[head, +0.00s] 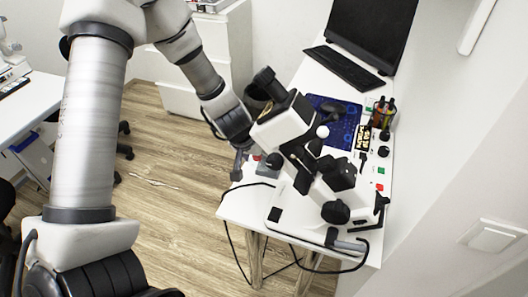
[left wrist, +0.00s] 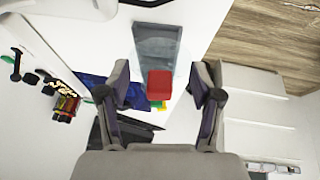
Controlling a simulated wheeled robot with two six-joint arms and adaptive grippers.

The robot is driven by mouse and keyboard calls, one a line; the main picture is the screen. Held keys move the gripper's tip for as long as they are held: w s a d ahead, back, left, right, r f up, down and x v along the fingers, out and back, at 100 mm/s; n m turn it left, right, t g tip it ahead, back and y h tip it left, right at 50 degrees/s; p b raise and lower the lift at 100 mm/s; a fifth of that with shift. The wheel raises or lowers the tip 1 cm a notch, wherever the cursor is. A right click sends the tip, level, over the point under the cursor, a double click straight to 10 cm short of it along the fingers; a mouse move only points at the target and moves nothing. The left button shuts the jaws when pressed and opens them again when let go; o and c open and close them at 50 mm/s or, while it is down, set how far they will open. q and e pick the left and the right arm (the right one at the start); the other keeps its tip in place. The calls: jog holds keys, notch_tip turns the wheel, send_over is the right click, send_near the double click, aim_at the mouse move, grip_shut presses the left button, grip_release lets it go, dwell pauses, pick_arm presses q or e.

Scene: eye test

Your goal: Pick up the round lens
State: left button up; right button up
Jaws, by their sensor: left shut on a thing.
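The round lens (left wrist: 182,72) is a faint, clear disc in the left wrist view. It lies between the two fingers of my left gripper (left wrist: 160,86), which are shut on its edges. A red block (left wrist: 159,86) and part of a grey tray (left wrist: 157,34) show behind or through the lens. In the head view my left gripper (head: 243,160) is at the left edge of the white table, partly hidden by the eye-test instrument. I cannot make out the lens there. My right gripper is not in view.
The white eye-test instrument (head: 284,121) stands on the white table (head: 235,205) close to my left gripper. A blue mat (head: 345,112), bottles (head: 382,112), a keyboard (head: 345,68) and a monitor (head: 372,30) are farther back. A cable hangs off the front edge. Open wooden floor lies left.

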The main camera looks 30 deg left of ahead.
pick_arm(q)
jog(key=s+p, duration=1)
jog(key=s, duration=0.5)
jog(key=shift+a, duration=0.4)
jog(key=shift+f, duration=0.1)
